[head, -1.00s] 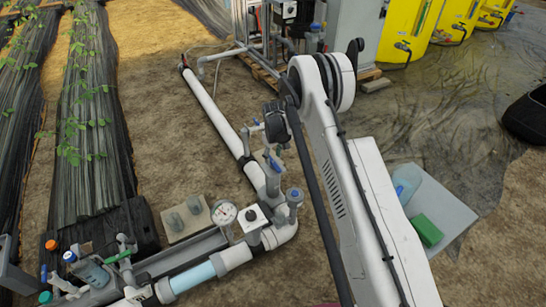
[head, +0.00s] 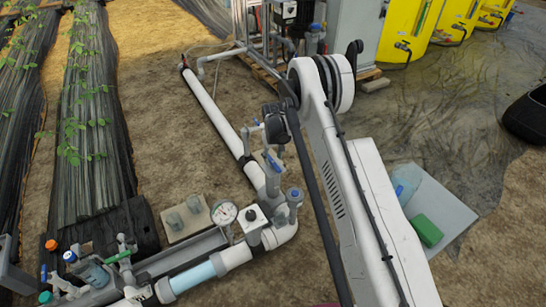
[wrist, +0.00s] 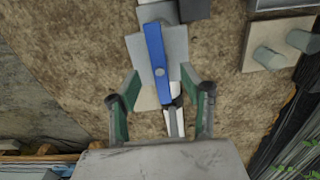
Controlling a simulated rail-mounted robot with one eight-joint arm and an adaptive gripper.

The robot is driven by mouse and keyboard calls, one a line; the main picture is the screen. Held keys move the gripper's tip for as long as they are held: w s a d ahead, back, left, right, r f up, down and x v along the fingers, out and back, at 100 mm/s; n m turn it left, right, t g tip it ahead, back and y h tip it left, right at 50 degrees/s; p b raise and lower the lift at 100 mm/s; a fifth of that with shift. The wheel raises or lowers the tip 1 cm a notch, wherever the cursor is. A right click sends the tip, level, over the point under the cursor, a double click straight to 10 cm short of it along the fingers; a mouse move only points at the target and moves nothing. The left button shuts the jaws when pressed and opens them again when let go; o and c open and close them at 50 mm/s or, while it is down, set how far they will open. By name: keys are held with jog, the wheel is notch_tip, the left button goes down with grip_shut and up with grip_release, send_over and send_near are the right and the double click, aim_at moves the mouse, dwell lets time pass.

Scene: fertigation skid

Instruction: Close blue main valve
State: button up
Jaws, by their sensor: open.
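The blue main valve's handle (wrist: 157,62) is a flat blue bar in the wrist view, running nearly top to bottom over a grey plate. It also shows in the head view (head: 273,161), atop the grey fitting at the bend of the white pipe. My gripper (wrist: 160,82) is open, with one green-padded finger on each side of the bar's lower part. Gaps show between the bar and both fingers. In the head view my gripper (head: 262,131) is just above and behind the handle, partly hidden by my wrist.
A second blue-topped valve (head: 294,194) and a round gauge (head: 224,212) stand close by on the pipework. A pale block with two grey cylinders (head: 186,218) lies left of the pipe. Open soil lies left of the long white pipe (head: 213,112).

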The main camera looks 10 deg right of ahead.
aim_at(273, 162)
jog(key=shift+f, duration=2)
jog(key=shift+c, duration=0.3)
grip_shut()
jog(key=m, duration=0.4)
jog(key=shift+m, duration=0.4)
jog(key=m, duration=0.9)
jog(key=shift+m, duration=0.4)
jog(key=m, duration=0.4)
jog(key=shift+m, duration=0.4)
